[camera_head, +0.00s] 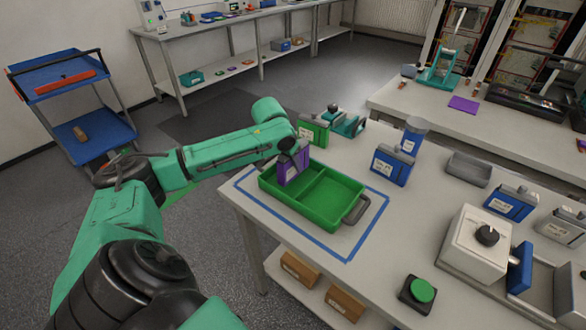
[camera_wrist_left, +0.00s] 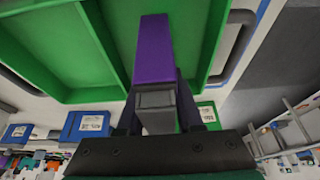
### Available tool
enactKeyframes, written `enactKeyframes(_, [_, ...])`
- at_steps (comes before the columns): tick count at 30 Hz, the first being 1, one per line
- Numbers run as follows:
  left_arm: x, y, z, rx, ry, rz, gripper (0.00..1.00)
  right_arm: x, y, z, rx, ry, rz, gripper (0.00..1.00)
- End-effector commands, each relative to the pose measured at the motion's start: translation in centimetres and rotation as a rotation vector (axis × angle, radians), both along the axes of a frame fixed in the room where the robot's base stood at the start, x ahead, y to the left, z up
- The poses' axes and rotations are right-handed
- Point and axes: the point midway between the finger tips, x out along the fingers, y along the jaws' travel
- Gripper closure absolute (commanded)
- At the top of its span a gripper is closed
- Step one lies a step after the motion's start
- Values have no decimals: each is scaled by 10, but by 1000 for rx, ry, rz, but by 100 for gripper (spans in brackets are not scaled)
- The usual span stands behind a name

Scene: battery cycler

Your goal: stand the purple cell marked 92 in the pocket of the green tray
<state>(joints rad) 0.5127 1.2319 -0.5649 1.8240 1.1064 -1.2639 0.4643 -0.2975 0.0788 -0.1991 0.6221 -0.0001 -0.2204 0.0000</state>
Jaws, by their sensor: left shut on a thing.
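My left gripper (camera_head: 291,150) is shut on the purple cell (camera_head: 294,168), which has a white label; its number is too small to read. The cell is upright at the left compartment of the green tray (camera_head: 335,203), near its back left wall. I cannot tell whether its lower end touches the tray floor. The tray has a divider and a grey handle on its right end. In the left wrist view the purple cell (camera_wrist_left: 154,50) stretches away from the gripper toward the green tray (camera_wrist_left: 45,42). My right gripper is not in view.
Blue tape (camera_head: 350,257) outlines the tray's area on the table. A green cell (camera_head: 313,132) stands behind the tray, a blue cell (camera_head: 391,167) to its right. A white box with a black knob (camera_head: 474,246) and a green button (camera_head: 421,290) are at front right.

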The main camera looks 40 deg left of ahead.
Motion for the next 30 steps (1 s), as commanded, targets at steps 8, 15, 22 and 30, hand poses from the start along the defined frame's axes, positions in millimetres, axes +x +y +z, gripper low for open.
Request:
enactKeyframes(8, [1, 0, -21, 1, -6, 0, 100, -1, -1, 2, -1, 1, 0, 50])
enactKeyframes(15, [0, 0, -23, 0, -1, 0, 35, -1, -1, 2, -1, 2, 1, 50])
enactKeyframes(22, [0, 0, -23, 0, -1, 0, 35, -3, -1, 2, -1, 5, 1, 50])
enactKeyframes(30, [-9, 1, 0, 3, -1, 1, 35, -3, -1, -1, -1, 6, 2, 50])
